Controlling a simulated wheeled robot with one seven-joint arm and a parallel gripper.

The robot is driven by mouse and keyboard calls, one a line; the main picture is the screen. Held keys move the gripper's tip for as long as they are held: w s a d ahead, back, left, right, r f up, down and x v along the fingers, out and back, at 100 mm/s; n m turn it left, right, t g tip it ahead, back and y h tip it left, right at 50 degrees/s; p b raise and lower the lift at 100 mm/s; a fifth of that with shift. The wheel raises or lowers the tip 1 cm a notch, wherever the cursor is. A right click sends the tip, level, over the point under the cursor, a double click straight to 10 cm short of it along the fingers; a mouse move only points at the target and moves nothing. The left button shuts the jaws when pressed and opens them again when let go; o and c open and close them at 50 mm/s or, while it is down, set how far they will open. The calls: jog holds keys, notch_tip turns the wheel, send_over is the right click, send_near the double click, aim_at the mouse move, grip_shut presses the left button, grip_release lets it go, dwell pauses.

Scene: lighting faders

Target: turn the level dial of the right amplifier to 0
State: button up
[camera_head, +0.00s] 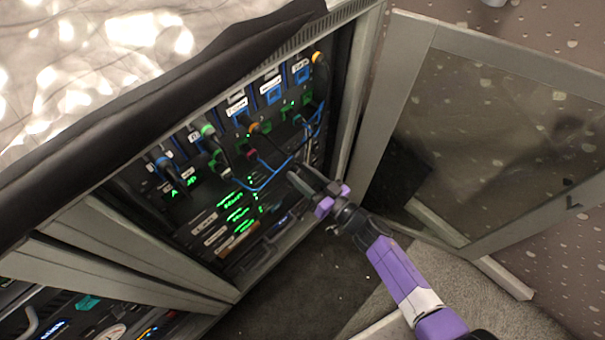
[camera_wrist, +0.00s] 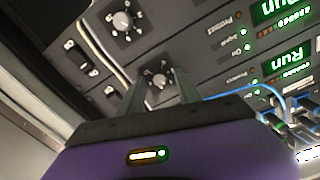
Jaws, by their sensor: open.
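My gripper (camera_head: 299,175) is in front of the open rack, with its two dark fingers apart and pointing at the equipment. In the wrist view my gripper (camera_wrist: 160,75) has its fingertips on either side of a round silver dial (camera_wrist: 158,79) on a dark panel. I cannot tell whether they touch it. A second, similar dial (camera_wrist: 122,22) sits farther up and left. Which dial belongs to the right amplifier cannot be told, and the dial markings are too small to read. In the head view my gripper and the rack's depth hide the dials.
The rack (camera_head: 225,175) holds modules with green displays and blue cables (camera_head: 265,185). Its framed glass door (camera_head: 500,140) stands open at right. In the wrist view, a pale cable (camera_wrist: 98,47) runs left of the dials and a blue cable (camera_wrist: 235,93) right.

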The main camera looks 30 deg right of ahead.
jog(key=shift+c, duration=0.2)
grip_shut()
jog(key=shift+n, duration=0.4)
jog(key=n+b, duration=0.1)
jog(key=n, duration=0.2)
jog(key=shift+n, duration=0.3)
jog(key=n+b, duration=0.1)
jog(key=n, duration=0.3)
jog(key=shift+s+f+n+b, duration=0.1)
jog(key=shift+n+b, duration=0.2)
jog(key=n+b, duration=0.2)
jog(key=n, duration=0.4)
jog(key=shift+a, duration=0.1)
jog(key=n+b, duration=0.2)
jog(key=n, duration=0.4)
jog(key=shift+n, duration=0.3)
